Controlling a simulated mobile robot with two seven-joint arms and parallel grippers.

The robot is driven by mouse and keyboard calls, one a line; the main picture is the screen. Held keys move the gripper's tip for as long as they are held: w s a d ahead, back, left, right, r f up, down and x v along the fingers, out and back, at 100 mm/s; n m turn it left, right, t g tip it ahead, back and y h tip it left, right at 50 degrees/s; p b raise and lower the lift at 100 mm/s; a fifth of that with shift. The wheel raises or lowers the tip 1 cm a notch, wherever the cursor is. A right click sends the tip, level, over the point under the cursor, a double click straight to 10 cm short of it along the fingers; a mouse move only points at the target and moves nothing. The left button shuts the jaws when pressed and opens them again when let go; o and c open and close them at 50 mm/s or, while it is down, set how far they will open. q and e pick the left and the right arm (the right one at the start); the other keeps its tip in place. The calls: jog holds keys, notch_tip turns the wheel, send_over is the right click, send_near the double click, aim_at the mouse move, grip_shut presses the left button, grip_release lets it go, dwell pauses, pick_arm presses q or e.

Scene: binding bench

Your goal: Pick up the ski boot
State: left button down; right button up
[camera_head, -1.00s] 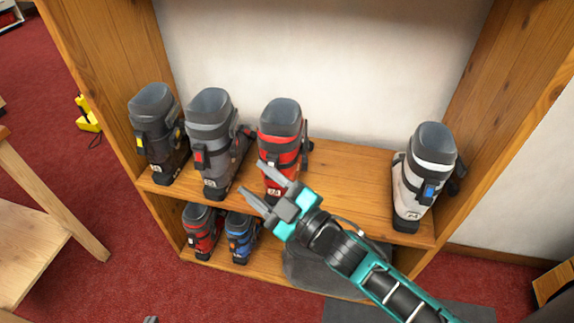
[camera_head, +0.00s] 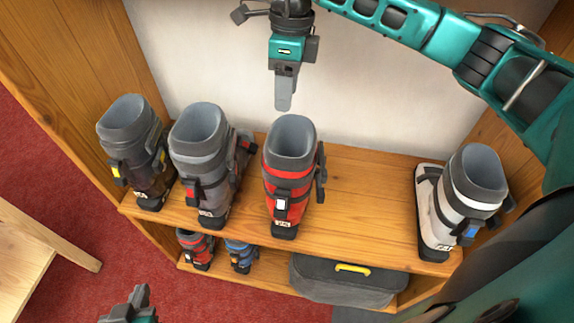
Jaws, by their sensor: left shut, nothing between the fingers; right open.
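Several ski boots stand upright on the upper shelf: a dark brown one with a yellow buckle (camera_head: 137,150), a grey one with a red buckle (camera_head: 203,163), a red and grey one (camera_head: 289,177), and a white and grey one (camera_head: 463,198) at the right. My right gripper (camera_head: 284,103) points down just above the red boot's open top in the picture, apart from it and empty; it is open, its fingers overlapping in this view. My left gripper (camera_head: 138,296) is shut and empty at the bottom left, away from the shelf. Which boot is meant is not shown.
The upper shelf (camera_head: 365,190) is clear between the red and white boots. Below stand a small red boot (camera_head: 197,250), a small blue boot (camera_head: 241,256) and a grey case (camera_head: 335,280) with a yellow handle. Wooden side panels enclose the shelf. A wooden bench (camera_head: 30,245) is at left.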

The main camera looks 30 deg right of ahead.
jog(key=shift+w+d+f+h, duration=0.15)
jog(key=shift+d+f, duration=0.1)
jog(key=shift+d, duration=0.15)
jog(key=shift+w+d+f+h, duration=0.1)
jog(key=shift+d+f+h, duration=0.1)
jog(key=shift+d, duration=0.15)
send_over(292, 133)
jog(key=f, duration=0.5)
jog(key=shift+w+d+f, duration=0.1)
jog(key=shift+w+f, duration=0.2)
jog(key=shift+w, duration=0.1)
jog(key=shift+s+d+f, duration=0.1)
jog(key=shift+d+f, duration=0.05)
jog(key=shift+f, duration=2.75)
jog(key=shift+c, duration=0.5)
grip_shut()
jog(key=shift+r, duration=0.15)
